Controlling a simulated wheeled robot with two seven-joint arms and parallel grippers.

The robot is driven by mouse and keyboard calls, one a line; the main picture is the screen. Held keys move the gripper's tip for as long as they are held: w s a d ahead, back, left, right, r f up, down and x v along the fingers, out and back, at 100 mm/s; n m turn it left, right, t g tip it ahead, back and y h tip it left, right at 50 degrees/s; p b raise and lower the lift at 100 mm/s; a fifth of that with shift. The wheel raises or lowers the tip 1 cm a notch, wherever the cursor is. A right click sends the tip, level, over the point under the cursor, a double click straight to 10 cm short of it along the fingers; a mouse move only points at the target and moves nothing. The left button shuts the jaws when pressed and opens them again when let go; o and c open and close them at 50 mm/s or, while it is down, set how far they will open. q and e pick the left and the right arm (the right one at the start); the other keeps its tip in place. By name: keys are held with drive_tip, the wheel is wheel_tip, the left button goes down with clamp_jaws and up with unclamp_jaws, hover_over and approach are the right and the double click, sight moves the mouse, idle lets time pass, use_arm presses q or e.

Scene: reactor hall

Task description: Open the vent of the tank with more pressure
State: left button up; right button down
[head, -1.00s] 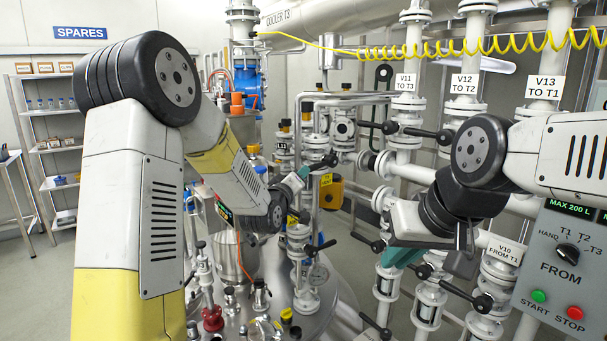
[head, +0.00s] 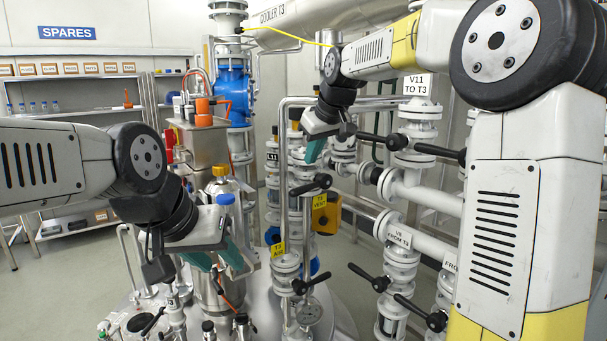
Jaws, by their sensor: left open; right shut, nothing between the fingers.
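A yellow tag that seems to read T3 VENT (head: 321,202) hangs by the pipes in the middle, before a yellow body (head: 328,220). A second yellow tag (head: 279,250) hangs lower left, on a white valve column with a black handle (head: 312,282). A round gauge (head: 310,312) sits below it, its reading too small to tell. The domed metal tank lid (head: 337,318) is below. My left gripper (head: 222,264) is open and empty, left of the valve column. My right gripper (head: 314,152) is shut and empty, above the T3 VENT tag. No second tank's vent is identifiable.
SPARES shelves (head: 75,53) line the back left. Open floor lies at left.

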sight(301, 191)
drive_tip(key=x, duration=1)
drive_tip(key=shift+w+a, duration=0.2)
drive_tip(key=shift+w, duration=0.15)
